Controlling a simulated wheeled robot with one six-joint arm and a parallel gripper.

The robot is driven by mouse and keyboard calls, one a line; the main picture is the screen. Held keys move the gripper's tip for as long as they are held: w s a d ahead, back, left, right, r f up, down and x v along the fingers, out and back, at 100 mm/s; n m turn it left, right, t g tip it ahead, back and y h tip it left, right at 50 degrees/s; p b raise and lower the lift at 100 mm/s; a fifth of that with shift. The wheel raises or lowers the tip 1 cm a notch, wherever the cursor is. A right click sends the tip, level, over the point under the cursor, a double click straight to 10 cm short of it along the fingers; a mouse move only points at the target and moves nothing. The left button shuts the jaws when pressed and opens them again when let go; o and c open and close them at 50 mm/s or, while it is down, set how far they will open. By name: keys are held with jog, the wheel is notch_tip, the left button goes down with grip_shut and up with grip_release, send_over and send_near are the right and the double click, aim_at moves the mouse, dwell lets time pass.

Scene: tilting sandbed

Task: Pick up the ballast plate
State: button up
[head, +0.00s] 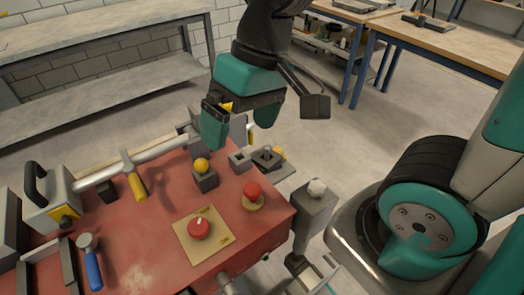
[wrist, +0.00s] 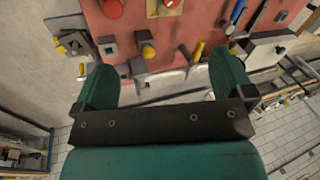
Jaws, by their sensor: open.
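My gripper (head: 240,131) is open and empty above the back edge of the red bench top (head: 165,215). In the wrist view its two green fingers (wrist: 163,72) are spread wide with nothing between them. I cannot tell for certain which piece is the ballast plate. A flat grey piece with a dark raised middle (head: 267,157) lies at the bench's back right corner, below and right of the fingers; it also shows in the wrist view (wrist: 77,42). Beside it is a small grey square block (head: 239,160), also seen in the wrist view (wrist: 107,45).
A yellow knob on a dark block (head: 202,167) stands below the left finger. A red button (head: 252,191) and a red dial (head: 199,228) are nearer the front. A silver bar (head: 135,163) with a yellow handle runs left. A blue-handled tool (head: 91,265) lies front left.

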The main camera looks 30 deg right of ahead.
jog(key=w+d+f+m+h+b, duration=0.1)
jog(key=w+d+f+m+h, duration=0.1)
jog(key=w+d+f+m, duration=0.6)
jog(key=w+d+f+m+h+b, duration=0.15)
jog(key=w+d+f+m, duration=0.35)
jog(key=w+d+m, duration=0.5)
jog(key=f, duration=0.7)
jog(key=d+f+p, duration=0.1)
jog(key=f, duration=0.3)
jog(key=shift+s+f, duration=0.1)
jog(key=shift+s, duration=0.3)
jog(key=shift+s+a+f+p, duration=0.15)
jog(key=shift+f+p, duration=0.1)
jog(key=shift+f, duration=1.3)
jog(key=shift+s+a+f+p, duration=0.1)
jog(key=shift+f+p, duration=0.15)
jog(key=shift+f, duration=1.25)
jog(key=c, duration=1)
jog(key=shift+r, duration=0.1)
notch_tip(320, 180, up, 19)
jog(key=b, duration=0.1)
notch_tip(320, 180, up, 8)
jog(key=f+p, duration=0.1)
jog(key=p, duration=0.5)
send_over(273, 152)
jog(key=shift+r, duration=0.25)
